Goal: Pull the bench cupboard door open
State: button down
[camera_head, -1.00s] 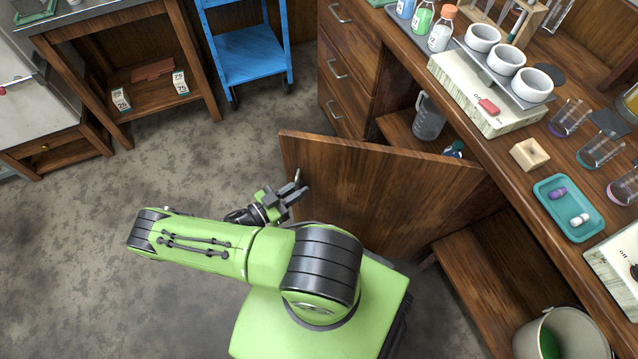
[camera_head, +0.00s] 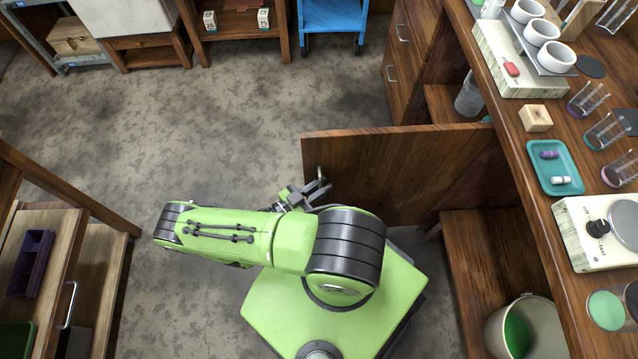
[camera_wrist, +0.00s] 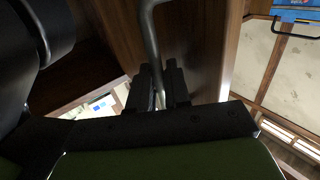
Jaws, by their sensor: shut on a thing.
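The bench cupboard door (camera_head: 395,170) is a brown wooden panel that stands swung out from the bench, wide open. The metal door handle (camera_head: 319,173) is near the door's free edge. My gripper (camera_head: 318,188) is at this handle, on the door's near face. In the wrist view, the grey bar handle (camera_wrist: 150,40) runs down between the two dark fingers (camera_wrist: 163,88), which are closed around it. The lower end of the handle is partly hidden by the fingers.
A grey jug (camera_head: 468,97) stands in the cupboard behind the door, and a bucket (camera_head: 522,325) is at the lower right. Drawers (camera_head: 397,60) adjoin the cupboard. A wooden cabinet (camera_head: 100,270) stands at left. The floor (camera_head: 200,120) between is clear.

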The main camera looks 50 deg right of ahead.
jog(key=shift+s, duration=0.15)
jog(key=c, duration=1.3)
grip_release()
jog(key=shift+c, duration=0.2)
jog(key=shift+a, duration=0.1)
jog(key=b+v, duration=0.1)
jog(key=v, duration=1.4)
jog(key=shift+a, duration=0.3)
